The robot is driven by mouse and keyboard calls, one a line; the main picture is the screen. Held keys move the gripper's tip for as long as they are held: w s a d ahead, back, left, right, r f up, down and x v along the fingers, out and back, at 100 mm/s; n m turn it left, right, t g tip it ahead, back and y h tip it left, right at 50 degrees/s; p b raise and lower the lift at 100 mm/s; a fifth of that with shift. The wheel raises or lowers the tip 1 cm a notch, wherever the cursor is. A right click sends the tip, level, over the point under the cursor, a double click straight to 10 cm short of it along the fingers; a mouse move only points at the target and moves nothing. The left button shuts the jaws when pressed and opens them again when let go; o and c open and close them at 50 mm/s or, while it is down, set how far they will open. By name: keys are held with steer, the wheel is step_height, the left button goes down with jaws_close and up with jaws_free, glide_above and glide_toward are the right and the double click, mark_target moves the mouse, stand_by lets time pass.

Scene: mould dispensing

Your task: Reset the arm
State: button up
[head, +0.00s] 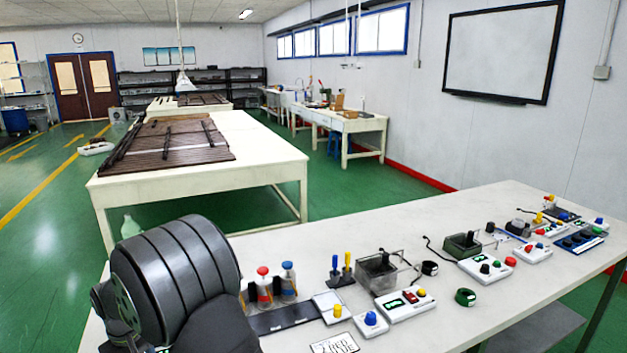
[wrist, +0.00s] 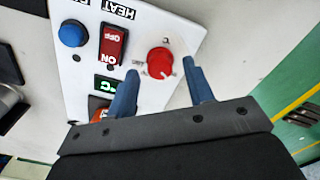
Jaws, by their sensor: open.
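In the wrist view my gripper (wrist: 160,74) is open, with two blue-grey fingers apart. The fingertips lie on either side of the red round knob (wrist: 160,62) on a white control panel (wrist: 195,30). I cannot tell whether they touch the knob or how far above the panel they are. Nothing is visibly held. In the head view my arm fills the lower left and its fingers are not in sight.
The panel also has a blue button (wrist: 72,34), a red rocker switch (wrist: 112,45) and a small green display (wrist: 106,84).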

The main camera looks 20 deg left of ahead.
steer(key=shift+f, duration=0.75)
steer(key=shift+r, duration=0.1)
step_height(320, 180, up, 18)
steer(key=f, duration=0.1)
step_height(320, 180, down, 17)
steer(key=shift+f+m, duration=0.15)
steer(key=shift+m, duration=0.15)
steer(key=m, duration=0.7)
steer(key=shift+m, duration=0.4)
step_height(320, 180, up, 11)
steer(key=shift+r, duration=0.2)
